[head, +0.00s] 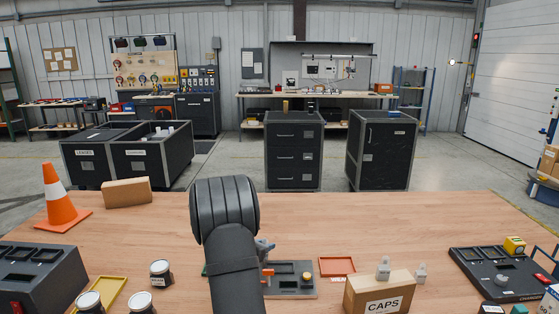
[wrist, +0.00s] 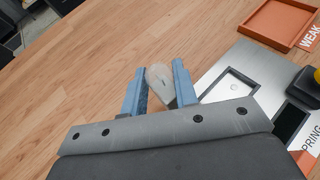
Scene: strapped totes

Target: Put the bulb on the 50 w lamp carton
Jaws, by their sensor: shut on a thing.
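My gripper (wrist: 158,90) is shut on a pale translucent bulb (wrist: 158,75), which shows between its two blue fingers in the wrist view. In the head view my gripper (head: 265,250) is mostly hidden behind my dark arm, and I cannot make out the held bulb there. A white and blue carton (head: 551,301) marked "50" is cut off at the lower right edge of the head view, well to the right of my gripper. I cannot read the rest of its label.
A brown CAPS carton (head: 365,296) stands at front centre-right, with pale bulb-like pieces by it. A grey fixture plate (head: 300,291) and orange tray (head: 337,266) lie near my gripper. A dark charger tray (head: 490,275) is at right. The table's back middle is clear.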

